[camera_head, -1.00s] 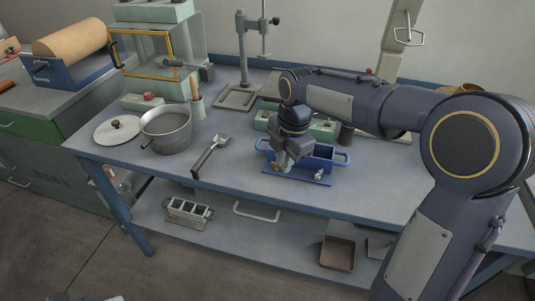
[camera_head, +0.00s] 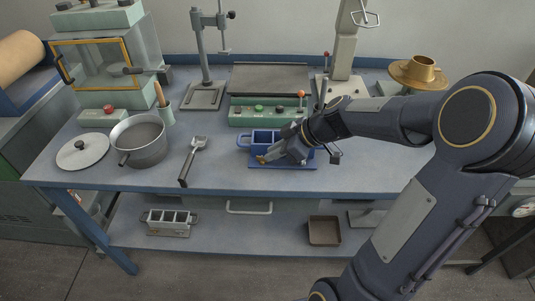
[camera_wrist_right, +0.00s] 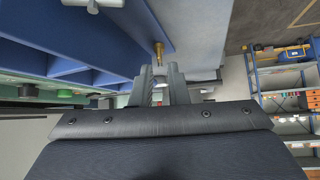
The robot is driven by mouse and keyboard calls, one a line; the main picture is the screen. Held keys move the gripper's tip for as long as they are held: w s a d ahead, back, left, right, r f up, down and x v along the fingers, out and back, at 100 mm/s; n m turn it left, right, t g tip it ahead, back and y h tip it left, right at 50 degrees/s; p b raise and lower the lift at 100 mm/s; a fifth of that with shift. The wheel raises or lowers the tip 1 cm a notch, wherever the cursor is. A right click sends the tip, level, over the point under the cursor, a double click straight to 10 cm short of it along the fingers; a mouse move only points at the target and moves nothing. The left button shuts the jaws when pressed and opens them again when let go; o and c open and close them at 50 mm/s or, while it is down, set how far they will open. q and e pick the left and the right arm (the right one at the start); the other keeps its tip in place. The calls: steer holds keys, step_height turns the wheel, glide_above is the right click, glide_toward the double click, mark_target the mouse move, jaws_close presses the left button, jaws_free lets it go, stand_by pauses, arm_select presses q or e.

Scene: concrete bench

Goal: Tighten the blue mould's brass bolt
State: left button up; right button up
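The blue mould (camera_head: 264,135) stands on the bench, with divided compartments and a loop handle at its left end. My right gripper (camera_head: 269,157) reaches in from the right, low across its front, and hides part of it. The brass bolt (camera_wrist_right: 158,50) stands out from the mould's blue side (camera_wrist_right: 120,45) in the wrist view. There the right gripper's fingers (camera_wrist_right: 161,72) are apart, with the bolt's end in line with the gap between their tips. I cannot tell whether they touch it. My left gripper is not in view.
A green control box (camera_head: 255,112) stands close behind the mould. A grey scoop (camera_head: 192,160), a pot (camera_head: 140,143) and a lid (camera_head: 83,151) lie to the left. The bench front is clear. A lower shelf holds a grey mould (camera_head: 169,222) and a brown tray (camera_head: 324,231).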

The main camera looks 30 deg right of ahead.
mark_target(262, 160)
steer(key=shift+x, duration=1.3)
jaws_close()
